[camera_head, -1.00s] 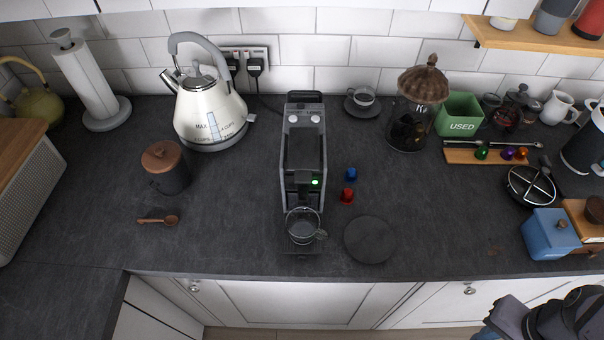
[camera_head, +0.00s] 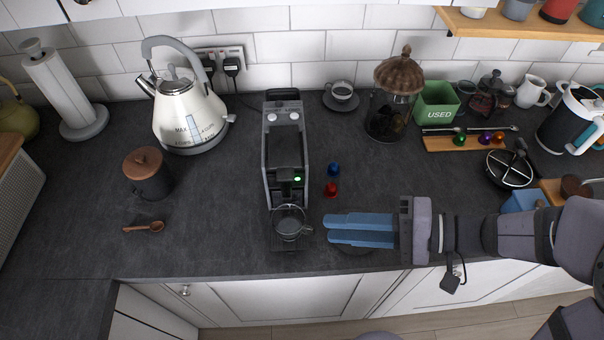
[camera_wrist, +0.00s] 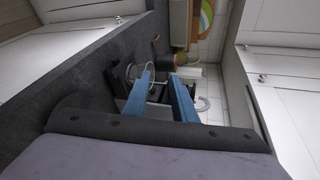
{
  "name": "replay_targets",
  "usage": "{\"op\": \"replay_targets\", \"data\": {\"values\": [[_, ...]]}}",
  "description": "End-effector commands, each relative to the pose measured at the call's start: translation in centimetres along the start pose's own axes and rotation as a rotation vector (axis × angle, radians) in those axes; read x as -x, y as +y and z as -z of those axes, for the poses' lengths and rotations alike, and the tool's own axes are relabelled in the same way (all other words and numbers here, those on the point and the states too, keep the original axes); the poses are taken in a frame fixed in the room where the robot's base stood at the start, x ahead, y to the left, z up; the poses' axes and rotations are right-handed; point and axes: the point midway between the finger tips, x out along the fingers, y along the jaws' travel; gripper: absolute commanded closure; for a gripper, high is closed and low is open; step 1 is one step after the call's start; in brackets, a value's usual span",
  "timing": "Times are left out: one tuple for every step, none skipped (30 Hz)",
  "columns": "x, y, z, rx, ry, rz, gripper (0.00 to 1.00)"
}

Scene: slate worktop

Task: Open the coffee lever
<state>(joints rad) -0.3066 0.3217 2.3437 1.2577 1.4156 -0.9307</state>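The coffee machine (camera_head: 267,170) is slim, grey and black, and stands mid-worktop with a green light lit on its front. A dark lever-like handle (camera_head: 280,95) lies at its top back end; how far it is raised I cannot tell. A glass cup (camera_head: 291,224) sits on the drip tray at the front. My gripper (camera_head: 328,228) has blue fingers and is right of the cup, pointing left at the machine's front, apart from the lever. In the wrist view its fingers (camera_wrist: 161,75) are spread, with nothing held; the dark machine shows partly hidden between them.
A red capsule (camera_head: 331,189) and a blue capsule (camera_head: 334,170) lie right of the machine. A kettle (camera_head: 190,120) stands at the back left and a lidded jar (camera_head: 392,105) at the back right.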

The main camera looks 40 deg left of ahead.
Motion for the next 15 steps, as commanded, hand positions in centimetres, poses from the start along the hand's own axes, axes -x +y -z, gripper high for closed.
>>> {"op": "replay_targets", "data": {"values": [[-0.6,-1.4,0.8,0.028,0.010,0.067,0.75],[-0.8,-2.2,1.2,0.047,0.019,0.105,0.75],[-1.0,-3.1,1.8,0.070,0.033,0.150,0.75],[-1.1,-3.7,2.2,0.085,0.044,0.178,0.75],[-1.2,-4.2,2.5,0.099,0.053,0.203,0.75],[-1.2,-4.8,2.9,0.115,0.066,0.230,0.75],[-1.2,-5.2,3.1,0.125,0.074,0.248,0.75],[-1.3,-5.4,3.4,0.133,0.081,0.262,0.75],[-1.3,-5.7,3.6,0.142,0.088,0.275,0.75],[-1.3,-5.9,3.7,0.147,0.092,0.282,0.75],[-1.3,-6.0,3.8,0.150,0.095,0.288,0.75],[-1.2,-6.1,3.8,0.152,0.098,0.292,0.75],[-1.3,-6.1,3.8,0.153,0.098,0.294,0.75],[-1.3,-6.1,3.8,0.153,0.099,0.294,0.75],[-1.4,-6.2,3.8,0.153,0.098,0.294,0.75]]}}
